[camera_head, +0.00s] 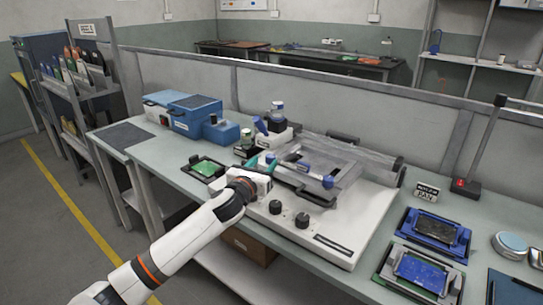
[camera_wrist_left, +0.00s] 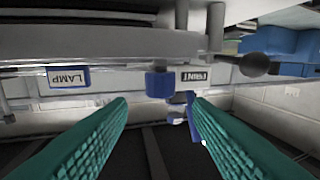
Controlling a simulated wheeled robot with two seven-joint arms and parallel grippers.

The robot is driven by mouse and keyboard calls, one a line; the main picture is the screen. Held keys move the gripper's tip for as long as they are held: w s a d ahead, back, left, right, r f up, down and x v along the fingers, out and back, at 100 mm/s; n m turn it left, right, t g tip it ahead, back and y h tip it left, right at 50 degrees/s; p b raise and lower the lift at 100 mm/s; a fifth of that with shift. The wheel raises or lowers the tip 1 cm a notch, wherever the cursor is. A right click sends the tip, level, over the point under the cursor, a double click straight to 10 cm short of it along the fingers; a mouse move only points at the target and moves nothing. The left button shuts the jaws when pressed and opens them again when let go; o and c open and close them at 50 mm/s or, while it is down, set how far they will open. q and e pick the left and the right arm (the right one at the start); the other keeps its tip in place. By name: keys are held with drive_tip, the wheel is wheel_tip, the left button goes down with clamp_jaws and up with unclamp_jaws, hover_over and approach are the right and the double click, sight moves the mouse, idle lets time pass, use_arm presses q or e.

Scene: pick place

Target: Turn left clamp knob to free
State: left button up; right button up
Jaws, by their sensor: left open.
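The left clamp knob (camera_head: 270,158) is a small blue knob at the left end of the clamp bar on the white bench machine (camera_head: 345,240). My left gripper (camera_head: 261,163) is right at it in the head view. In the left wrist view, a blue knob (camera_wrist_left: 160,85) stands ahead, roughly midway between the tips of my open green ribbed fingers (camera_wrist_left: 158,104). Neither finger visibly touches it. Another blue knob (camera_head: 328,181) is at the right end of the bar. The knob's exact turn angle cannot be told. My right gripper is not in view.
Black dials (camera_head: 302,220) sit on the machine's front. Bottles (camera_head: 276,115) and a green board (camera_head: 207,167) stand close by on the left. Blue trays (camera_head: 435,230) lie at the right. In the left wrist view, labels (camera_wrist_left: 68,77) flank the knob.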

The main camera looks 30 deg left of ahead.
sight(269, 158)
use_arm(q)
drive_tip(key=w, duration=0.3)
drive_tip(key=w+a, duration=0.1)
drive_tip(key=w, duration=0.1)
drive_tip(key=shift+w+f, duration=0.15)
drive_tip(key=shift+w, duration=0.25)
drive_tip(key=c, duration=0.9)
